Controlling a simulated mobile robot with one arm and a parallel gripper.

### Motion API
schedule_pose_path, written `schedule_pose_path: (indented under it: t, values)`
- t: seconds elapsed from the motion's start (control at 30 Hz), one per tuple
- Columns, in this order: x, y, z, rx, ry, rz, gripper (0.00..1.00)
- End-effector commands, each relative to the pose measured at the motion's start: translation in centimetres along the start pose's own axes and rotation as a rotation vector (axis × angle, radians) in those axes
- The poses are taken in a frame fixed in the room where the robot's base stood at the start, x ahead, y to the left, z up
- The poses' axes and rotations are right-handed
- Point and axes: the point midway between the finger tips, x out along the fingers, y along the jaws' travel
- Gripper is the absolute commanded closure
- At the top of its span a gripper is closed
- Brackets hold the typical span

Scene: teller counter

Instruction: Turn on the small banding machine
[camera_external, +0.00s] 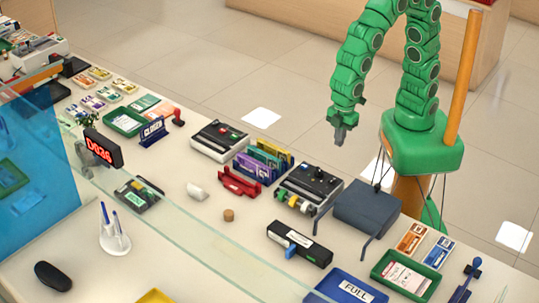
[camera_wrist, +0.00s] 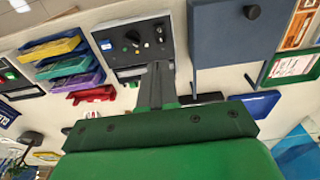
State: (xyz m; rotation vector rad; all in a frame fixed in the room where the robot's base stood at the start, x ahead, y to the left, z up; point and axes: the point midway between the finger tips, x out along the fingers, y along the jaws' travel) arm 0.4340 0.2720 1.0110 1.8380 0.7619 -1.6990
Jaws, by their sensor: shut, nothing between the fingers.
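Two small machines with dark control panels stand on the counter. One (camera_external: 312,182) has a black knob on top and coloured rolls at its front, and looks like the banding machine. In the wrist view its panel (camera_wrist: 132,42) shows a black knob, a green button and small light-coloured controls. The other machine (camera_external: 220,138) has red and green buttons and a pale body. No label tells which is which. My gripper (camera_external: 340,137) is shut and empty, hanging in the air near the counter's back edge. In the wrist view its fingers (camera_wrist: 158,68) overlap the knobbed machine's lower edge.
A dark blue-grey box-like stand (camera_external: 368,207) is close right of the knobbed machine. Colourful file holders (camera_external: 262,160) and a red holder (camera_external: 239,183) are on its left. A black box (camera_external: 298,244) lies in front. A glass screen (camera_external: 190,235) runs along the counter.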

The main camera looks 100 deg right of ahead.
Motion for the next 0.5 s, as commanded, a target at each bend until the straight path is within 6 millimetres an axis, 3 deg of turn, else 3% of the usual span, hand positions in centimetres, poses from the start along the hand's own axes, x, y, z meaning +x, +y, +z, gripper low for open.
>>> schedule_pose_path:
  t: [0.5]
  values:
    - [-0.27, 0.00, -0.40, 0.000, 0.079, 0.001, 1.00]
